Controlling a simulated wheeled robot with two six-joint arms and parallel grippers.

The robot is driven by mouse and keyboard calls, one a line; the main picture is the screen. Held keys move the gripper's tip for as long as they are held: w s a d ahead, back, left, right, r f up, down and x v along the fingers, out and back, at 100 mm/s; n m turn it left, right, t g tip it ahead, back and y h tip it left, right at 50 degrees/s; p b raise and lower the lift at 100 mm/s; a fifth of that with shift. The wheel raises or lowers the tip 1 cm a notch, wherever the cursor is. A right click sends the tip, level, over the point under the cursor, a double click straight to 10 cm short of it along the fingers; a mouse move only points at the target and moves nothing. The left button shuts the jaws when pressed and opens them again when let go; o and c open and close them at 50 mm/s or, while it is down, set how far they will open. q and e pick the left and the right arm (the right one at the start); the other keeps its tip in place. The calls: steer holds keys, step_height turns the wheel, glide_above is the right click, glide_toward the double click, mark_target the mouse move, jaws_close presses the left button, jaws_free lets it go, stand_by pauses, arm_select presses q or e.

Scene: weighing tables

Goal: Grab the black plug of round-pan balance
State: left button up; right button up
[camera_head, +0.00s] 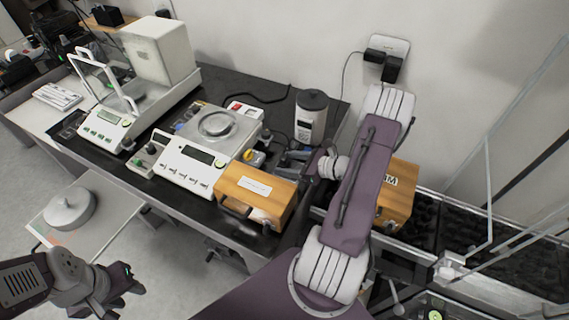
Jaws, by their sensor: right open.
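The round-pan balance (190,165) is a white unit with a round metal pan (216,124), standing on the black-topped table. Two black plugs sit in the white wall outlet (402,45): an upper left plug (374,55) and a lower right plug (391,70). My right gripper (292,158) is open over the table, right of the balance and well below the outlet. My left gripper (122,290) hangs low at the left, its jaws unclear.
A wooden box (255,195) and a grey canister (311,116) stand close to my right gripper. A larger balance (105,130) with a white housing is at the left. Another wooden box (396,190) is partly behind my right arm. Clear framed panels stand at the right.

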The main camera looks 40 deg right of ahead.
steer(key=shift+x, duration=0.8)
steer(key=shift+s+d, duration=0.1)
steer(key=shift+s, duration=0.05)
steer(key=c, duration=0.7)
jaws_close()
steer(key=shift+r, duration=0.1)
